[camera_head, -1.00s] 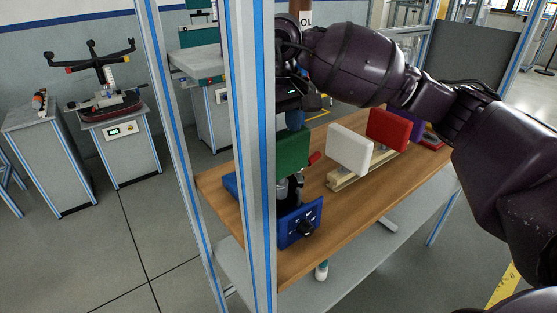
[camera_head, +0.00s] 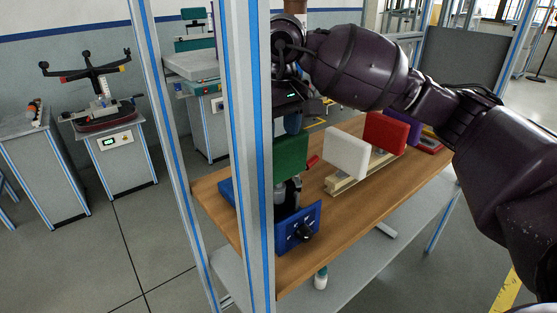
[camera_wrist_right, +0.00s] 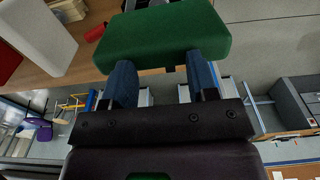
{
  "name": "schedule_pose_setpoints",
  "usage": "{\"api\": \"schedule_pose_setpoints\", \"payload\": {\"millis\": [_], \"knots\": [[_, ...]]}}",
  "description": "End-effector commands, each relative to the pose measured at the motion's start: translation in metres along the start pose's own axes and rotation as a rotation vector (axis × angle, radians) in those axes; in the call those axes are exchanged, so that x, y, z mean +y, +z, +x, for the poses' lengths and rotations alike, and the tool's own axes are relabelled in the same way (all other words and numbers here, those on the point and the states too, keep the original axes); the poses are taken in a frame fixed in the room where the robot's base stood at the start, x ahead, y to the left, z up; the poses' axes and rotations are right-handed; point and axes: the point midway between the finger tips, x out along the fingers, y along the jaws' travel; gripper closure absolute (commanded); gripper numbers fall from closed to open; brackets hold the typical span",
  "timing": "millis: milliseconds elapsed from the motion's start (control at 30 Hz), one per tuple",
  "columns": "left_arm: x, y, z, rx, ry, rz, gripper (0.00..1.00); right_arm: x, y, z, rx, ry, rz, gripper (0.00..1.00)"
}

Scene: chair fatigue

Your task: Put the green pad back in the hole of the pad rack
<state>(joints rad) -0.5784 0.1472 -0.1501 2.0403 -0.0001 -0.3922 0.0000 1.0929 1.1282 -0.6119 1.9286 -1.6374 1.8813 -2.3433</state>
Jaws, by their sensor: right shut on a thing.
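The green pad (camera_head: 291,156) stands upright above a grey post of the blue device, partly hidden by a frame post. My right gripper (camera_head: 293,123) is above the pad, its blue fingers pointing down. In the right wrist view, the green pad (camera_wrist_right: 165,35) lies across the tips of the two blue fingers of my right gripper (camera_wrist_right: 162,78), which is shut on it. The pad rack (camera_head: 345,183) is a cream rail on the table, carrying a white pad (camera_head: 346,152) and a red pad (camera_head: 386,132). Its hole cannot be made out. My left gripper is not in view.
The blue device (camera_head: 298,228) with a black knob stands at the table's near edge. A blue-striped frame post (camera_head: 249,150) blocks part of the view. A small red handle (camera_head: 313,162) is between the green and white pads. Bare wooden table (camera_head: 340,225) lies in front of the rack.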

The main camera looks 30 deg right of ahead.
Motion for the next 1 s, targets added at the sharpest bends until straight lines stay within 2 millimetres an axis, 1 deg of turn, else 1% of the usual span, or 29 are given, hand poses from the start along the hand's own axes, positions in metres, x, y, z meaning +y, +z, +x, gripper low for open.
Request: {"api": "schedule_pose_setpoints", "payload": {"millis": [33, 600, 633, 667, 700, 1000], "knots": [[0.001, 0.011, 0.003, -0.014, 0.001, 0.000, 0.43, -0.005, 0.005, 0.042, -0.074, -0.010, -0.009, 0.75], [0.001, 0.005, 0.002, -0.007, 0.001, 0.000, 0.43, -0.005, 0.005, 0.025, -0.073, -0.010, -0.011, 0.76], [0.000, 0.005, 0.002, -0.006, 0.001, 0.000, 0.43, -0.005, 0.005, 0.024, -0.073, -0.010, -0.011, 0.80], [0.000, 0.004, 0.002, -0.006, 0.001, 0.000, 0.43, -0.005, 0.005, 0.023, -0.073, -0.010, -0.011, 0.98], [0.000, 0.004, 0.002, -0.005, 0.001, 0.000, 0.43, -0.005, 0.005, 0.022, -0.073, -0.010, -0.011, 1.00], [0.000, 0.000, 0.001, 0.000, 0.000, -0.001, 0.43, -0.005, 0.004, 0.012, -0.071, -0.008, -0.012, 1.00]]}}
